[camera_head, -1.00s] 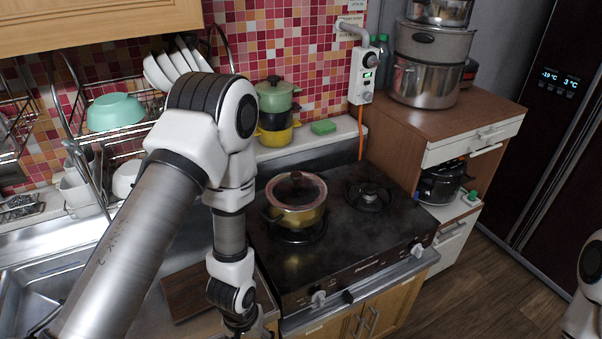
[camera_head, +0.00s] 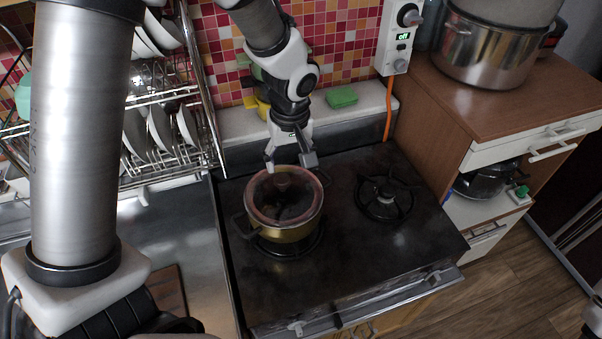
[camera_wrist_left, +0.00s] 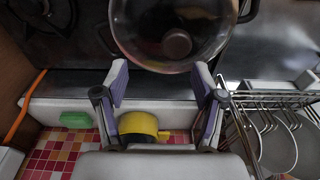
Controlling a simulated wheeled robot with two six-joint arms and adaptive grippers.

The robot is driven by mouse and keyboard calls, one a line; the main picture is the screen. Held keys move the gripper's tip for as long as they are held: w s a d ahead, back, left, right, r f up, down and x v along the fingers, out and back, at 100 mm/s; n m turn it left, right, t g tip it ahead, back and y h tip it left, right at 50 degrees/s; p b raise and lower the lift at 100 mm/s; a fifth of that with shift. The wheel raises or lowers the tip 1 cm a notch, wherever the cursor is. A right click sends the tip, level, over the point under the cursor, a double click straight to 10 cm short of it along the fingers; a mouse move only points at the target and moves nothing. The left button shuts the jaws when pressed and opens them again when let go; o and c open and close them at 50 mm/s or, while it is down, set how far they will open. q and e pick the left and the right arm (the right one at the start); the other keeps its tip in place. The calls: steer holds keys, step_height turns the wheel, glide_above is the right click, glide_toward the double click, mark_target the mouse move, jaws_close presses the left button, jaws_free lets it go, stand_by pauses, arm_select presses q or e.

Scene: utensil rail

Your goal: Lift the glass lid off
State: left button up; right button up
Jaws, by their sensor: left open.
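A gold-coloured pot (camera_head: 288,234) with two dark side handles stands on the left burner of the stove. The round glass lid (camera_head: 301,207), with a reddish rim, sits on the pot. Its dark knob (camera_head: 282,181) stands up in the middle. My left gripper (camera_head: 290,165) is open and points down at the far side of the lid, with its fingers near the knob and nothing held. In the left wrist view the glass lid (camera_wrist_left: 150,35) and its knob (camera_wrist_left: 177,43) lie ahead of the open left gripper (camera_wrist_left: 162,78). My right gripper is not in view.
The black stove (camera_head: 350,262) has an empty right burner (camera_head: 384,197). A dish rack (camera_head: 165,110) stands left. A green sponge (camera_head: 342,97) lies on the back ledge. A wooden cabinet (camera_head: 500,105) is right.

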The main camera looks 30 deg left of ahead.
mark_target(282, 179)
arm_select(q)
steer(key=s+f, duration=0.1)
steer(key=s+f+p, duration=0.1)
steer(key=s+f, duration=0.1)
steer(key=shift+s+a, duration=0.25)
steer(key=shift+a, duration=0.15)
steer(key=w+f, duration=0.2)
steer(key=f, duration=0.1)
steer(key=shift+w, duration=0.15)
steer(key=shift+s+r, duration=0.3)
steer(key=shift+s, duration=0.3)
jaws_close()
steer(key=shift+w, duration=0.2)
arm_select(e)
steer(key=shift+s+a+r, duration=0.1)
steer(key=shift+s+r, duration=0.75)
